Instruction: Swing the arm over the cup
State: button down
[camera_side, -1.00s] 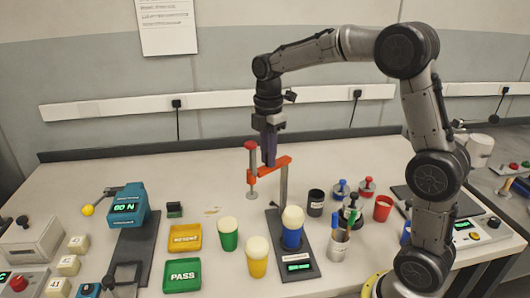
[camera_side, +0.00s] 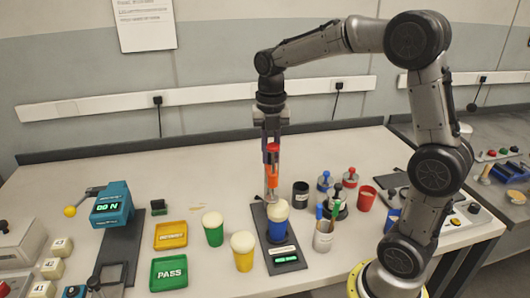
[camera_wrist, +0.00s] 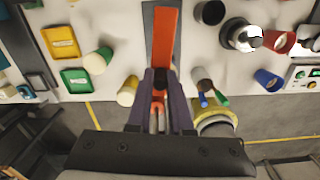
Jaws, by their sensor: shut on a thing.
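The orange swing arm (camera_side: 272,160) sits on a post on a black stand (camera_side: 287,262). It now points towards the side camera, and shows as a long orange bar (camera_wrist: 163,40) in the wrist view. A blue cup (camera_side: 277,232) with a pale domed top stands upright on the stand. The swing arm's plunger appears in line with the cup's top in the side view; exact depth and gap are hard to tell. My gripper (camera_side: 273,142) is shut on the swing arm, with fingers (camera_wrist: 163,88) either side of it. The cup is hidden in the wrist view.
Yellow (camera_side: 243,252) and green (camera_side: 213,230) cups stand left of the stand, beside yellow (camera_side: 171,236) and green (camera_side: 169,272) trays. A black cup (camera_side: 300,195), a pen holder (camera_side: 323,238) and a red cup (camera_side: 366,198) stand to the right.

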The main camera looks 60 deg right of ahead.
jog(key=shift+s+d+r+n, duration=0.1)
jog(key=shift+s+d+n, duration=0.2)
jog(key=shift+n, duration=0.5)
jog(key=c, duration=0.8)
grip_release()
notch_tip(320, 180, up, 14)
jog(key=shift+f, duration=0.1)
